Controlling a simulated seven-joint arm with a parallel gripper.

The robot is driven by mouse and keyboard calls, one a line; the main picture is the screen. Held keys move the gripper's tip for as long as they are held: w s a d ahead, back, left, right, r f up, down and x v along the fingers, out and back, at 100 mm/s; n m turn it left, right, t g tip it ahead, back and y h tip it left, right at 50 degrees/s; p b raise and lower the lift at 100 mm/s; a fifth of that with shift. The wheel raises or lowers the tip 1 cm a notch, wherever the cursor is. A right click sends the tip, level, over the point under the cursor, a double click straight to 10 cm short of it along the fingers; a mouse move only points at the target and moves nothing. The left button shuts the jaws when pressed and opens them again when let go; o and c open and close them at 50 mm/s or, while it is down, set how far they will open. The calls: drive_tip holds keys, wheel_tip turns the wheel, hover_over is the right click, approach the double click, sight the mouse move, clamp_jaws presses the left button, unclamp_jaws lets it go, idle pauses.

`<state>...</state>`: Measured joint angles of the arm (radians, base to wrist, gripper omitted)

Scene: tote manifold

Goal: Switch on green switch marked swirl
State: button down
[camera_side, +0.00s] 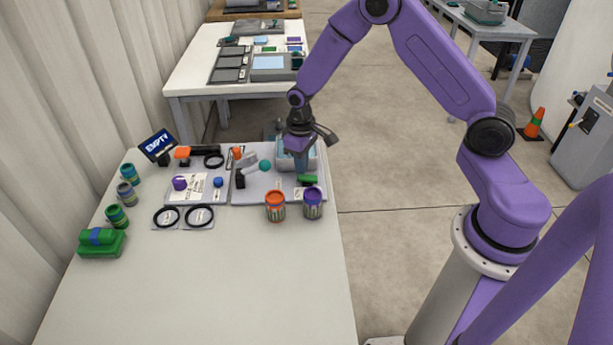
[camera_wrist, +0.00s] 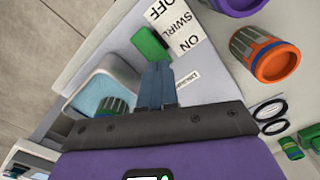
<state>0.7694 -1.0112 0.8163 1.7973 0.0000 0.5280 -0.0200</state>
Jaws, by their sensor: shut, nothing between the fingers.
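The green switch (camera_wrist: 150,43) is a small block on a grey panel, beside a white label (camera_wrist: 178,27) reading OFF, SWIRL, ON. The switch also shows in the side view (camera_side: 308,180), low at the panel's right. I cannot tell which way it is tilted. My gripper (camera_wrist: 157,70) is shut and empty, its blue-grey fingertips close to the ON end of the switch. In the side view my gripper (camera_side: 301,172) points down just behind the switch. Whether the tips touch it I cannot tell.
An orange jar (camera_side: 275,207) and a purple jar (camera_side: 313,204) stand in front of the panel. A pale tub (camera_wrist: 88,84) with light blue inside is beside my fingers, with a green-banded jar (camera_wrist: 112,106) at it. The table's front (camera_side: 210,290) is clear.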

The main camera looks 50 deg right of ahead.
sight(302, 176)
drive_tip(key=shift+f, duration=1)
idle(0.7)
drive_tip(key=shift+r, duration=3.5)
